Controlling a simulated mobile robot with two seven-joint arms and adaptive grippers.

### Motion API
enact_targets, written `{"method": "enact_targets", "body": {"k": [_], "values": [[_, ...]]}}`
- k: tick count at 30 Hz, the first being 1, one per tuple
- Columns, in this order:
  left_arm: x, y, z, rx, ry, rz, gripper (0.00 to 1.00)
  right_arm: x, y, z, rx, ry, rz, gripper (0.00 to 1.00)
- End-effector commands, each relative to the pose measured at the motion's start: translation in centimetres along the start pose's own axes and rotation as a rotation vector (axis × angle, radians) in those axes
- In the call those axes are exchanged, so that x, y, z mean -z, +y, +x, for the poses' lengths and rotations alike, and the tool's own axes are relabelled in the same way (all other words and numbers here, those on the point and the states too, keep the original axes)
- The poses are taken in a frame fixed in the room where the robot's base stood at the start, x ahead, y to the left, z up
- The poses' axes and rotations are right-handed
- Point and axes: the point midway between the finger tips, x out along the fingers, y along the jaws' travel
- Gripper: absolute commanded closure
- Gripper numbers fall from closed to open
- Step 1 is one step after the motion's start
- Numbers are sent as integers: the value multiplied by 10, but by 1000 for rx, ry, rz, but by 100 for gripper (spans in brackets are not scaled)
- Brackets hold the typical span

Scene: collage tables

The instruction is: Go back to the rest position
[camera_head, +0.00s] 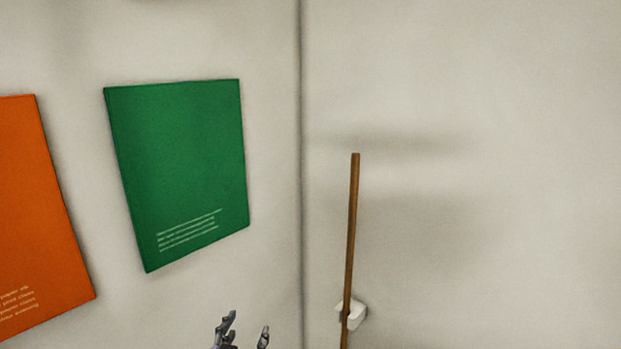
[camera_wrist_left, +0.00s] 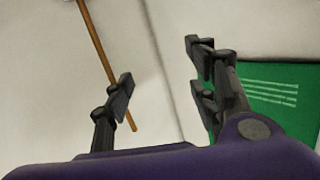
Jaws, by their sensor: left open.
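My left gripper (camera_head: 246,330) shows at the bottom edge of the head view, with only its fingertips in the picture. In the left wrist view the same gripper (camera_wrist_left: 160,85) has its two dark fingers spread apart, with nothing between them but pale wall behind. It is open and empty. My right gripper is in neither view.
A green panel (camera_head: 180,170) and an orange panel (camera_head: 35,220) hang on the left wall. A wooden stick (camera_head: 352,230) stands upright in a white holder (camera_head: 356,313) on the right wall. The wall corner lies between them. The upper right wall is bare.

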Motion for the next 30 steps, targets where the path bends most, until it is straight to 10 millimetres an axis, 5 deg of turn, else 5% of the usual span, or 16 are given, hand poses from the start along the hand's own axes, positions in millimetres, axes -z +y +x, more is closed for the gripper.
{"method": "enact_targets", "body": {"k": [1,3,9,15,21,30], "values": [[-38,1,-21,-5,-58,-15,47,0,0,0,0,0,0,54],[-84,4,-50,-11,-131,-37,47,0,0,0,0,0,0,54],[-202,12,-147,-11,-353,-80,47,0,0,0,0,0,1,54],[-278,14,-237,8,-528,-99,47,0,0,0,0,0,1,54],[-304,12,-277,25,-599,-109,47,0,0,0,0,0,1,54],[-306,12,-279,26,-604,-109,47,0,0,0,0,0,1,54]]}}
